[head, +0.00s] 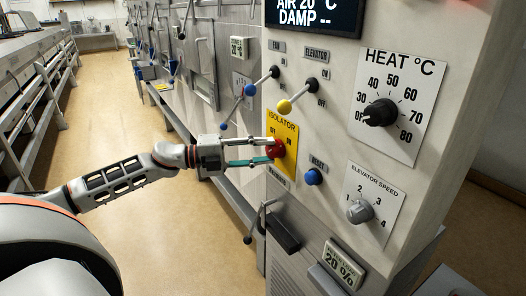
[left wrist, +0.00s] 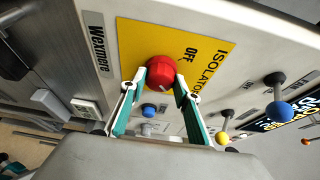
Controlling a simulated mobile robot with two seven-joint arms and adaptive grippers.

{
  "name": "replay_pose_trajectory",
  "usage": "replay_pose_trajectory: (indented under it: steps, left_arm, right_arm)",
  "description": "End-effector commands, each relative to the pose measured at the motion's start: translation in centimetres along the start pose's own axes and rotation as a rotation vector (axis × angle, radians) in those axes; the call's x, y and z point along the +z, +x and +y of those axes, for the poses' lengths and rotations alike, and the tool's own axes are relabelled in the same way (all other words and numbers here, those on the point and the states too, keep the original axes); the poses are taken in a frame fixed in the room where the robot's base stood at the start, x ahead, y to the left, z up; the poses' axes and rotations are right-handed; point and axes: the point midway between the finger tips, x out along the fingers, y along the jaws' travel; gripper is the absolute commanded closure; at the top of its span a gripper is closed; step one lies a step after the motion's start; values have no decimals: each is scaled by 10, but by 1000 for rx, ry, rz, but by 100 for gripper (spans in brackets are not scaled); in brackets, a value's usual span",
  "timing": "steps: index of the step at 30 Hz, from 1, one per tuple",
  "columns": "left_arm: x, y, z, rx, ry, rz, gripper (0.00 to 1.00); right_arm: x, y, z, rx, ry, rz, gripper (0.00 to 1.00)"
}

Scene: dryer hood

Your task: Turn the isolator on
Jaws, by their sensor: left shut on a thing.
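The isolator is a red round knob (head: 278,148) on a yellow plate (head: 287,128) marked OFF and ON, on the side of the control panel. My left gripper (head: 271,151) reaches in from the left and is shut on the red knob. In the left wrist view the fingers (left wrist: 156,89) lie on both sides of the knob (left wrist: 161,72), with the OFF label beside it. The ON label is not readable there. A pale mark shows on the knob, but I cannot tell which label it points to. My right gripper is not in view.
Above the plate are the fan lever (head: 263,80) and the elevator lever (head: 296,96). A blue reset button (head: 313,177) sits close below right. The heat dial (head: 381,112) and elevator speed dial (head: 360,211) are further right. The floor (head: 112,110) at left is clear.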

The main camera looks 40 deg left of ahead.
Motion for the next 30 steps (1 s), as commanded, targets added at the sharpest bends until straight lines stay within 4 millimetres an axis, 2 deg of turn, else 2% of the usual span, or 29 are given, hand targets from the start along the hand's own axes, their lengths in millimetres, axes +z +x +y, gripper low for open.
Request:
replay_pose_trajectory:
  steps: [3, 4, 6, 20, 30]
  left_arm:
    - [-1, 0, 0, 1, 3, 3, 90]
    - [-1, 0, 0, 1, 2, 3, 66]
    - [-1, 0, 0, 1, 2, 2, 52]
    - [0, -4, 1, 1, -1, 0, 52]
    - [-1, -36, 2, 3, -2, 0, 52]
  right_arm:
    - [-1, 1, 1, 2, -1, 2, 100]
    - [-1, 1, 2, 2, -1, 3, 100]
    - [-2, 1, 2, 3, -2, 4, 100]
    - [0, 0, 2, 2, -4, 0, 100]
    - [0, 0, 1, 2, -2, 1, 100]
